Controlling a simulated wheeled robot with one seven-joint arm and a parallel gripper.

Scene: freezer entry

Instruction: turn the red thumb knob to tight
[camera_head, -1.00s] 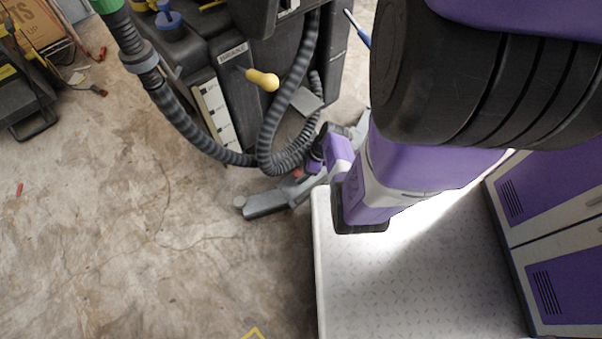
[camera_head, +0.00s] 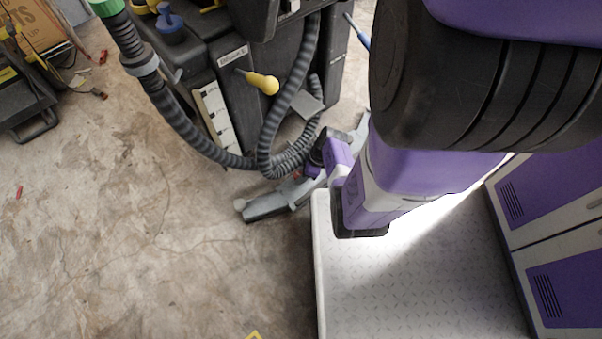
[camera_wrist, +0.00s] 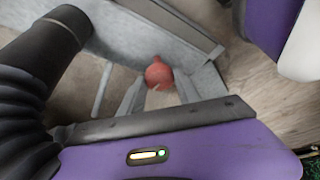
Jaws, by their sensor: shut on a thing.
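The red thumb knob (camera_wrist: 158,74) is a small round knob beside a grey metal bar in the wrist view. My gripper (camera_wrist: 160,88) has one finger on each side of the knob and is shut on it. In the head view my gripper (camera_head: 311,171) is low at the rear of the black floor machine (camera_head: 245,110), by the grey squeegee bar (camera_head: 270,207). The knob is mostly hidden there by my gripper and wrist. I cannot tell from these views how tight the knob is.
A black ribbed hose (camera_head: 190,137) loops down close to my gripper and shows large at the left in the wrist view (camera_wrist: 30,85). A yellow-handled lever (camera_head: 263,82) sticks out above. Bare concrete floor (camera_head: 150,240) is open to the left.

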